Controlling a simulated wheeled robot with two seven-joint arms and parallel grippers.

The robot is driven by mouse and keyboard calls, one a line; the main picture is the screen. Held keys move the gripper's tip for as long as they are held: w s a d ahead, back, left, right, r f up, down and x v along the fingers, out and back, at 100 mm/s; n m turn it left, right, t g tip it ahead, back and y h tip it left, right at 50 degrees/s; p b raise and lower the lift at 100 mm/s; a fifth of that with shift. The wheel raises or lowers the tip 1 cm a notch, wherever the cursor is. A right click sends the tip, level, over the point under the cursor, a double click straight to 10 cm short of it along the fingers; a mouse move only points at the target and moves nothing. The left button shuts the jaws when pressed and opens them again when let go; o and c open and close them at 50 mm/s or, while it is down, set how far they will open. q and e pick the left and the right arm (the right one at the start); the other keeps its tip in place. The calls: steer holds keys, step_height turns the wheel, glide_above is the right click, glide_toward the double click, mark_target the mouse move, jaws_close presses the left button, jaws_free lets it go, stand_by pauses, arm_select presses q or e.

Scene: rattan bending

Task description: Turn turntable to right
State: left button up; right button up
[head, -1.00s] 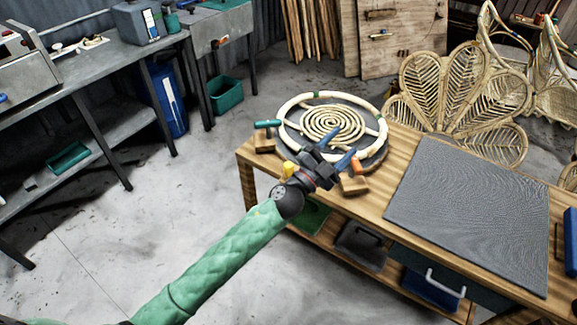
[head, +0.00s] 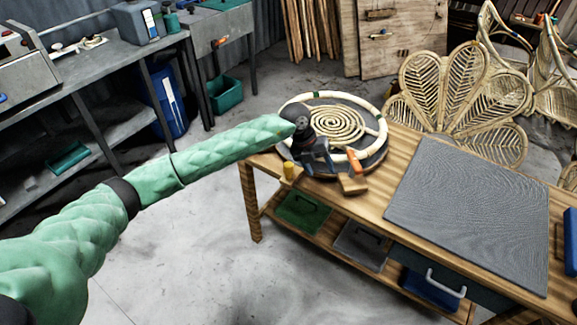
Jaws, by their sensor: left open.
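The turntable (head: 377,157) is a dark round disc at the left end of the wooden workbench. It carries a pale rattan ring (head: 383,120) and a coiled rattan spiral (head: 338,124). My left gripper (head: 319,170) is over the near-left rim of the turntable, its fingers pointing down toward the bench's front edge. It is open, and nothing shows between its fingers. I cannot tell whether it touches the ring. My forearm and wrist hide the left part of the ring. My right gripper is out of view.
A grey mat (head: 470,215) covers the bench's right part. Woven rattan chairs (head: 462,95) stand behind.

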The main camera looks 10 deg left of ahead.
mark_target(288, 164)
arm_select(q)
steer(key=w+a+y, duration=0.1)
steer(key=a, duration=0.2)
steer(key=w+a+y, duration=0.2)
steer(key=a, duration=0.2)
steer(key=w+a+r+n+y, duration=0.1)
steer(key=w+a, duration=0.1)
steer(key=a, duration=0.1)
steer(key=shift+a+r+y, duration=0.1)
steer(key=shift+a+y, duration=0.1)
steer(key=shift+y, duration=0.2)
steer(key=shift+a, duration=0.15)
steer(key=shift+f, duration=0.25)
step_height(288, 164, down, 6)
steer(key=p, duration=0.3)
steer(key=shift+r, duration=0.1)
steer(key=shift+f, duration=0.7)
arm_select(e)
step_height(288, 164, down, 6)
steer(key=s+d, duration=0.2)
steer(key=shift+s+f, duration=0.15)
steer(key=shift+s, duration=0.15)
arm_select(q)
jaws_close()
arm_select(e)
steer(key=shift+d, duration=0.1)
